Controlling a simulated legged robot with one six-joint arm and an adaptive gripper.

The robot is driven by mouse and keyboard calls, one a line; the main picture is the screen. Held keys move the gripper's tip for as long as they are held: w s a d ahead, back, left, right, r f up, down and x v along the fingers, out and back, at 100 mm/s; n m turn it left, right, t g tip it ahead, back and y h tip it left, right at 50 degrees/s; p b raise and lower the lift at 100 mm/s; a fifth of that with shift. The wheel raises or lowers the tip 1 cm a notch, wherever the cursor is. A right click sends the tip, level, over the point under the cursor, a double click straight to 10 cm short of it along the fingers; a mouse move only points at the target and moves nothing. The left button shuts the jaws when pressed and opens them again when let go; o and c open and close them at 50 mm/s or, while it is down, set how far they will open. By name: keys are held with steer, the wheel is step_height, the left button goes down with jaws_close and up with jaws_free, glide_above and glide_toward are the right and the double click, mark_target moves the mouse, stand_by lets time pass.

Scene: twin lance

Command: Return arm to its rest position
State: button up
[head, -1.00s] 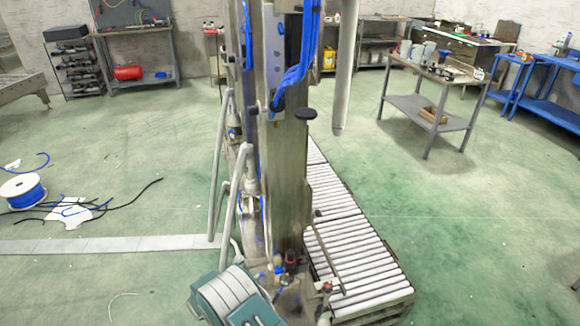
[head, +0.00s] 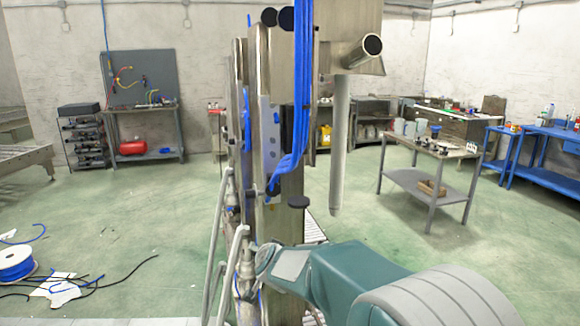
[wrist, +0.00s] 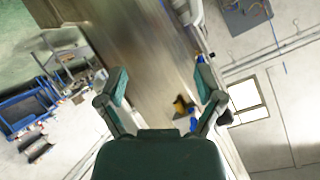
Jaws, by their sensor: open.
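My arm, teal and grey, reaches in from the lower right of the head view toward the tall metal machine column (head: 268,120). Its far end overlaps the column's lower part in the picture, and I cannot tell if they touch. My gripper (wrist: 160,76) shows in the wrist view with its two teal fingers spread wide and nothing held between them. A broad metal face of the machine (wrist: 150,45) fills the view beyond the fingers. The fingers are not clearly visible in the head view.
Grey tubular rails (head: 218,250) and a hanging grey tube (head: 340,145) stand close to my arm. Blue hoses (head: 300,90) run down the column. A grey work table (head: 430,150) stands at right. A cable spool (head: 14,264) lies at left. Green floor is open on both sides.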

steer(key=s+d+r+n+g, duration=0.25)
steer(key=s+d, duration=0.25)
steer(key=s, duration=0.4)
steer(key=s+d+r+n+g, duration=0.1)
steer(key=s+d+r, duration=0.3)
steer(key=s+d, duration=0.3)
steer(key=s+d+f+g+h, duration=0.1)
steer(key=s+d, duration=0.3)
steer(key=s, duration=0.6)
steer(key=s+d+f+g+h, duration=0.2)
steer(key=s+d, duration=0.3)
steer(key=s, duration=0.5)
steer(key=shift+s+d+f, duration=0.25)
steer(key=shift+s, duration=0.05)
steer(key=c, duration=0.4)
steer(key=shift+w+a, duration=0.15)
steer(key=shift+w, duration=0.05)
